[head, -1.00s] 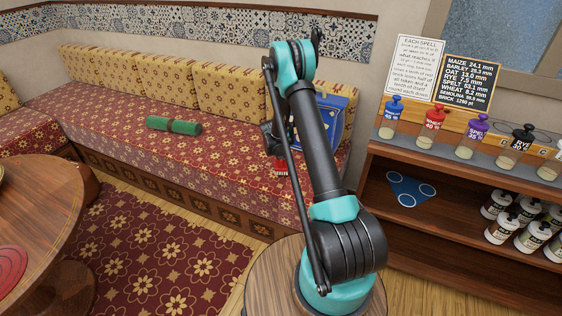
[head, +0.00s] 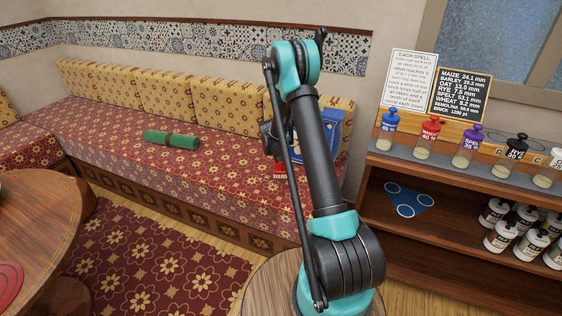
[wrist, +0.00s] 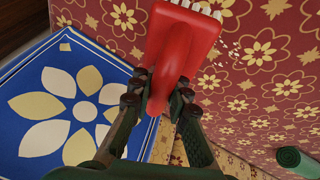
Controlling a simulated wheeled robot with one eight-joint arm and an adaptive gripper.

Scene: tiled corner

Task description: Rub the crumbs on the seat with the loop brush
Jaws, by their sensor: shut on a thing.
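The red loop brush (wrist: 172,60) is in my gripper (wrist: 158,98), whose two fingers close on its red loop handle in the wrist view. Its pale bristles show at the top edge of that view, facing the patterned seat. In the head view the brush (head: 280,174) is a small red patch low over the seat (head: 225,170), partly behind my arm. Pale crumbs (wrist: 228,50) lie scattered on the red seat just right of the brush head in the wrist view. I cannot tell whether the bristles touch the seat.
A blue cloth or cushion (wrist: 55,105) with a flower lies beside my gripper. A green roll (head: 172,139) lies farther left on the seat. Yellow cushions (head: 180,92) line the back. A shelf (head: 400,235) with jars stands at the right, and a round table (head: 45,215) at the left.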

